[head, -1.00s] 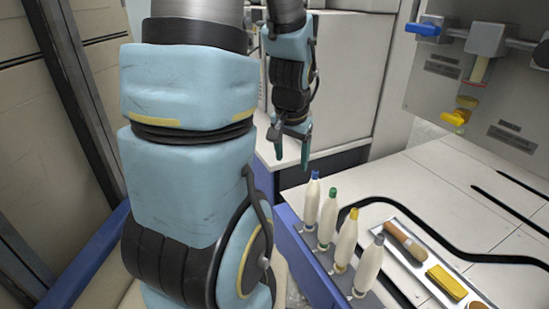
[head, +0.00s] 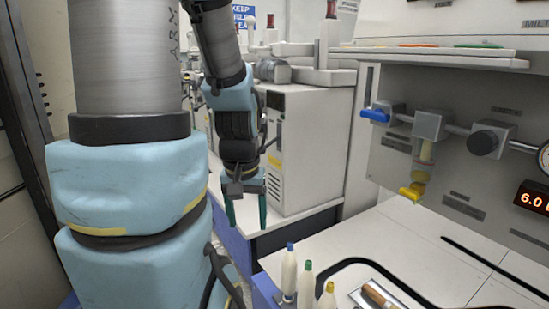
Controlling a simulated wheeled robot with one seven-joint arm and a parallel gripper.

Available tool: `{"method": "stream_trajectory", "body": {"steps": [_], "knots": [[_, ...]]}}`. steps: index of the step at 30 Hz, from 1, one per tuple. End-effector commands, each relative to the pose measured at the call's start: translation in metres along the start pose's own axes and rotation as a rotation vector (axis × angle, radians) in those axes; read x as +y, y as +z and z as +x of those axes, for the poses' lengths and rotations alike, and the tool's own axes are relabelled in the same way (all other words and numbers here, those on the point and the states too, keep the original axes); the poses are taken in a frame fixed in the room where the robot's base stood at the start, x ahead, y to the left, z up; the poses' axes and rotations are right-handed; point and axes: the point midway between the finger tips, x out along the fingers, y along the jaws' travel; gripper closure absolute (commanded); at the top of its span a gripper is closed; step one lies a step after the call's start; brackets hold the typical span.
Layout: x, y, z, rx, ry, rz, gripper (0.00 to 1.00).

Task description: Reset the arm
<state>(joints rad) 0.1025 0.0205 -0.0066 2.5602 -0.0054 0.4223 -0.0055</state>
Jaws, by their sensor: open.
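My gripper (head: 247,210) hangs pointing down near the middle of the head view. Its two dark green fingers are apart and nothing shows between them. It is above and left of the row of white bobbins, clear of them. A blue-tipped bobbin (head: 289,274), a green-tipped bobbin (head: 306,284) and a yellow-tipped bobbin (head: 327,296) stand upright at the bottom edge, the lower parts of the last two cut off.
A white bench (head: 415,250) spreads at the lower right, with part of a tray (head: 359,296) at the bottom edge. A grey panel with a blue-handled valve (head: 375,115) and a yellow tap (head: 411,191) stands at right. A white cabinet (head: 309,150) stands behind my gripper.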

Motion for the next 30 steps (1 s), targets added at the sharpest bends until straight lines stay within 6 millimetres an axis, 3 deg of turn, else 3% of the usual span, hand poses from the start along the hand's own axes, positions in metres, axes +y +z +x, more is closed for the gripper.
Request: {"method": "stream_trajectory", "body": {"steps": [1,15,20,30], "knots": [[0.0,-0.005,-0.034,0.0,0.0,0.0,0.3],[0.001,-0.025,-0.179,0.001,0.0,0.001,0.3],[0.001,-0.028,-0.2,0.001,0.0,0.001,0.3],[0.001,-0.028,-0.197,0.0,0.0,0.001,0.3]]}}
